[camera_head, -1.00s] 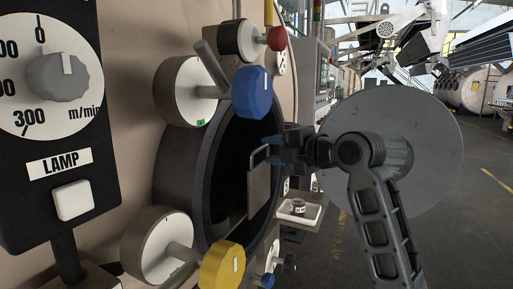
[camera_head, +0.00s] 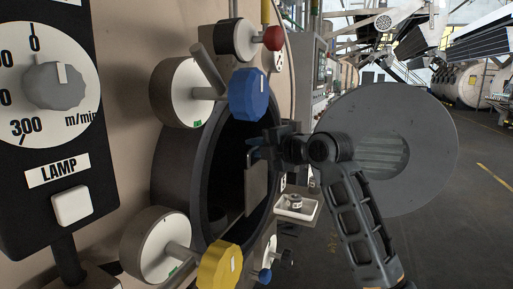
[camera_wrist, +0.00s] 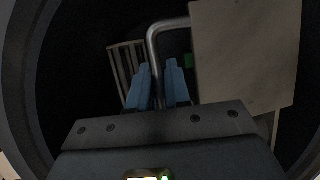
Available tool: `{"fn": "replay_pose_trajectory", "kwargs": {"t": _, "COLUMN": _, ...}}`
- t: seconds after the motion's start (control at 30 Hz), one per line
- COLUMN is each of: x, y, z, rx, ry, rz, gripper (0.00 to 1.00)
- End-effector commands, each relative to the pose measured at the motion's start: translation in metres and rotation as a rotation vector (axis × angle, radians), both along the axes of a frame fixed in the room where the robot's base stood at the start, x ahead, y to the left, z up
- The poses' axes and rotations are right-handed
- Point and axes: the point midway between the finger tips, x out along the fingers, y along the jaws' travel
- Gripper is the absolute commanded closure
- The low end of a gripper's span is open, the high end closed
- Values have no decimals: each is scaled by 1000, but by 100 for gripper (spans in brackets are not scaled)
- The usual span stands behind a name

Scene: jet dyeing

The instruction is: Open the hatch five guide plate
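The hatch (camera_head: 183,178) is a round dark opening with a thick rim, and its round lid (camera_head: 397,132) stands swung out to the right. The guide plate (camera_head: 256,188) is a flat grey plate in the opening, and it shows at the right of the wrist view (camera_wrist: 243,55). Its bent metal handle (camera_wrist: 168,27) runs down between my gripper's blue fingers. My gripper (camera_wrist: 158,66) is open, with one finger on each side of the handle bar and a narrow gap. In the head view, my gripper (camera_head: 252,149) reaches the handle, which is mostly hidden there.
A blue knob (camera_head: 250,94), a yellow knob (camera_head: 219,268) and a red knob (camera_head: 273,38) stick out around the hatch. A lamp panel (camera_head: 52,130) is at the left. A small white tray (camera_head: 297,207) lies beyond the opening. The floor at the right is clear.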

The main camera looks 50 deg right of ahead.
Motion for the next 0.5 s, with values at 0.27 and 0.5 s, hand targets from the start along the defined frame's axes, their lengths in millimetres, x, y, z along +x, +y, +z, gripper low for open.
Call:
{"fn": "replay_pose_trajectory", "kwargs": {"t": 0.27, "x": 0, "y": 0, "z": -1, "rx": 1, "ry": 1, "rz": 0, "gripper": 100}}
{"fn": "replay_pose_trajectory", "kwargs": {"t": 0.5, "x": 0, "y": 0, "z": -1, "rx": 1, "ry": 2, "rz": 0, "gripper": 100}}
